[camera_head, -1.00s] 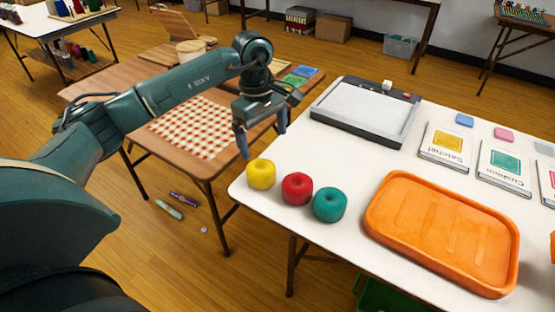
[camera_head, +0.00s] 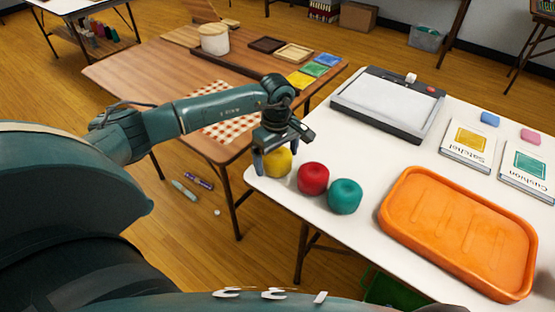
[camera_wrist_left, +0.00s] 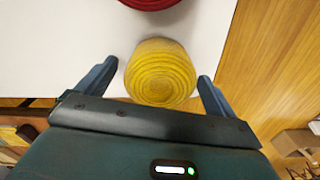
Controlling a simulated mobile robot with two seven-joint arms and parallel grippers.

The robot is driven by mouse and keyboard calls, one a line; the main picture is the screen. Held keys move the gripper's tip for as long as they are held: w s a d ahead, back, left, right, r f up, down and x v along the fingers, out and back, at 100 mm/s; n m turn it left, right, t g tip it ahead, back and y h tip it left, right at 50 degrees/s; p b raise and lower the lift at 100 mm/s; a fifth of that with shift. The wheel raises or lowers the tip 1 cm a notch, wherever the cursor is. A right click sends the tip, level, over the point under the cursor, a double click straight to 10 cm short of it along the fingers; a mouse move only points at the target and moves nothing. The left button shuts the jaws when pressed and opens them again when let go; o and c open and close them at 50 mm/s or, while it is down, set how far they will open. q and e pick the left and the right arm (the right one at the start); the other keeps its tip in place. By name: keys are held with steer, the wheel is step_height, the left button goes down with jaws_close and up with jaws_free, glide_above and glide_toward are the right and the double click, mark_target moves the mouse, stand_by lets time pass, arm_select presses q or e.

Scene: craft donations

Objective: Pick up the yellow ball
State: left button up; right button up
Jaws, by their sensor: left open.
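The yellow ball (camera_head: 277,163), which looks like a ball of yarn, sits at the near left corner of the white table (camera_head: 330,130). My left gripper (camera_head: 276,165) is right over it, pointing down, with its fingers open on either side of the ball. In the left wrist view the yellow ball (camera_wrist_left: 160,73) lies between the two open fingertips (camera_wrist_left: 157,82), with a visible gap on both sides. The gripper partly hides the ball in the head view. My right gripper is not in view.
A red ball (camera_head: 313,178) and a teal ball (camera_head: 345,196) stand in a row close to the yellow one. An orange tray (camera_head: 395,222) lies to the right. A paper trimmer (camera_head: 390,103) is behind. The table's left edge is close to the gripper.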

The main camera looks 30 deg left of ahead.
arm_select(q)
steer(key=shift+f, duration=0.6)
steer(key=c, duration=1)
